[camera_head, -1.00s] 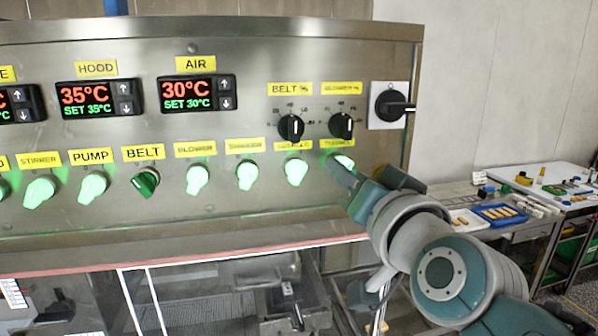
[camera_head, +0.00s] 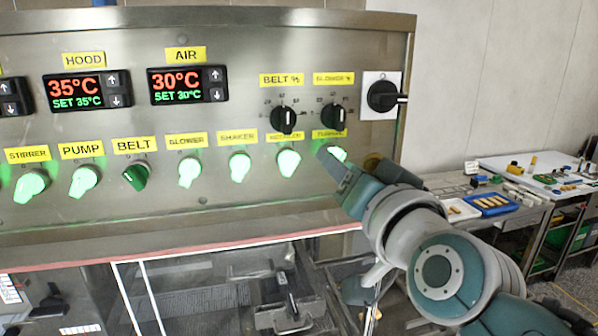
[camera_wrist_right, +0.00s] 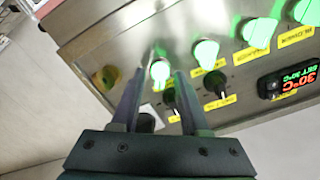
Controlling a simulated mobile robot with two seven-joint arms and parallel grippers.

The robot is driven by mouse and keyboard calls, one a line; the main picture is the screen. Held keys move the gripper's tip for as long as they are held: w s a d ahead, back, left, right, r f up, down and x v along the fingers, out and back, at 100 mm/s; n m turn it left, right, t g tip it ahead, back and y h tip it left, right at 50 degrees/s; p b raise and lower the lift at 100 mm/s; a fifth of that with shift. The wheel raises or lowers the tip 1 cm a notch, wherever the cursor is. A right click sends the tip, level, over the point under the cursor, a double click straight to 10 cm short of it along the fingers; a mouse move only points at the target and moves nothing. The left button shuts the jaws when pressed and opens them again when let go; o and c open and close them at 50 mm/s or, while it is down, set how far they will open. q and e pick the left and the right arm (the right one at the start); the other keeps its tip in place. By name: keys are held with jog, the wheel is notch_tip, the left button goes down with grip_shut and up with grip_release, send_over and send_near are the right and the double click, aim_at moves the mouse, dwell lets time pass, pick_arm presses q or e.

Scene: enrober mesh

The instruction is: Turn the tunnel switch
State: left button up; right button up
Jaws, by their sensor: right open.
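The tunnel switch is the rightmost lit green knob (camera_head: 337,153) in the lower row of the panel, under a small yellow label (camera_head: 329,133) that is hard to read. My right gripper (camera_head: 335,166) is at this knob and partly covers it in the head view. In the right wrist view the glowing knob (camera_wrist_right: 160,72) shows between the two fingertips of my open right gripper (camera_wrist_right: 160,80). A gap shows beside the knob; I cannot tell whether either finger touches it. My left gripper is not in view.
Several other green knobs line the row; the belt knob (camera_head: 136,177) is dark. Two black dials (camera_head: 284,120) sit above, and a black rotary switch (camera_head: 384,96) is at the right. A yellow round part (camera_head: 373,162) is right of the tunnel switch. A table with trays (camera_head: 492,205) stands right.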

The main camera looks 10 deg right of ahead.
jog(key=s+p, duration=0.3)
jog(key=s, duration=0.6)
jog(key=shift+d+p, duration=0.15)
jog(key=shift+p, duration=0.2)
jog(key=s+a+f+n+g+y, duration=0.2)
jog(key=s+f+n+g, duration=0.4)
jog(key=s+f+g, duration=0.15)
jog(key=s+d+f+n+g+h, duration=0.1)
jog(key=s+d+g, duration=0.1)
jog(key=s, duration=0.5)
jog(key=s+d+g+h, duration=0.1)
jog(key=s+d+g, duration=0.2)
jog(key=s+g, duration=0.2)
jog(key=s, duration=0.3)
jog(key=shift+s+f+n, duration=0.2)
jog(key=shift+f+n, duration=0.2)
